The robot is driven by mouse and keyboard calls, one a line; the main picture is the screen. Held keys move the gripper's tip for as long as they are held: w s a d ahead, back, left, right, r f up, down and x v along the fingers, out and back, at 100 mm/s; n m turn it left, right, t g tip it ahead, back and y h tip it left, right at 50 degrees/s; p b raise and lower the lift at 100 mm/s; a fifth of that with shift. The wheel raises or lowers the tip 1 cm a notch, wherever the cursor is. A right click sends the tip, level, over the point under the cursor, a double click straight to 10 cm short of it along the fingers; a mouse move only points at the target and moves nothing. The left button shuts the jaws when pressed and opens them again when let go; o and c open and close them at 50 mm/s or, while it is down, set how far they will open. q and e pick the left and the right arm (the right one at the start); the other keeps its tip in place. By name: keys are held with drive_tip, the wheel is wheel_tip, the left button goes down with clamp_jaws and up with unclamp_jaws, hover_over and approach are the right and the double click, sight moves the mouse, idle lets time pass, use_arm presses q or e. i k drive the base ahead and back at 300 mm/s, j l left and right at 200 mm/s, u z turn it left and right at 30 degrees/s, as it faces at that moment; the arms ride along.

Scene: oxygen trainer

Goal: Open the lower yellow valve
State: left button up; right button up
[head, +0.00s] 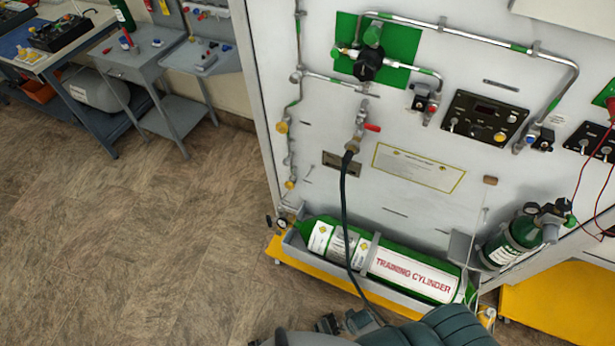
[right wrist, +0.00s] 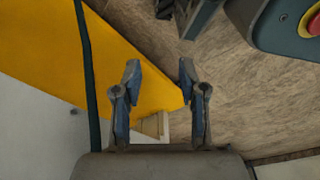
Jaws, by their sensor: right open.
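The lower yellow valve (head: 290,184) is a small yellow handle low on the thin vertical pipe at the left edge of the white panel. A second yellow valve (head: 282,127) sits higher on the same pipe. My right gripper (right wrist: 159,67) is open in the right wrist view, with nothing between its fingers. It is over the yellow base and floor, and no valve shows in that view. In the head view its fingers (head: 343,322) show at the bottom edge, in front of the cylinder and well below the lower valve. My left gripper is not in view.
A green training cylinder (head: 395,263) lies in a grey tray on the yellow base (head: 285,262). A dark hose (head: 343,205) hangs from the panel across the cylinder. A small gauge (head: 282,221) is below the lower valve. The floor (head: 160,230) to the left is clear.

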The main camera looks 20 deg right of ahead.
sight(290, 186)
drive_tip(key=i+j+z, duration=0.2)
drive_tip(key=i+z, duration=0.25)
drive_tip(key=i+j+z, duration=0.2)
drive_tip(key=z, duration=0.25)
drive_tip(key=i+j+z, duration=0.25)
drive_tip(key=j+z, duration=0.2)
drive_tip(key=i+j+z, duration=0.15)
drive_tip(key=j+z, duration=0.75)
drive_tip(key=j, duration=0.15)
drive_tip(key=i+j, duration=0.05)
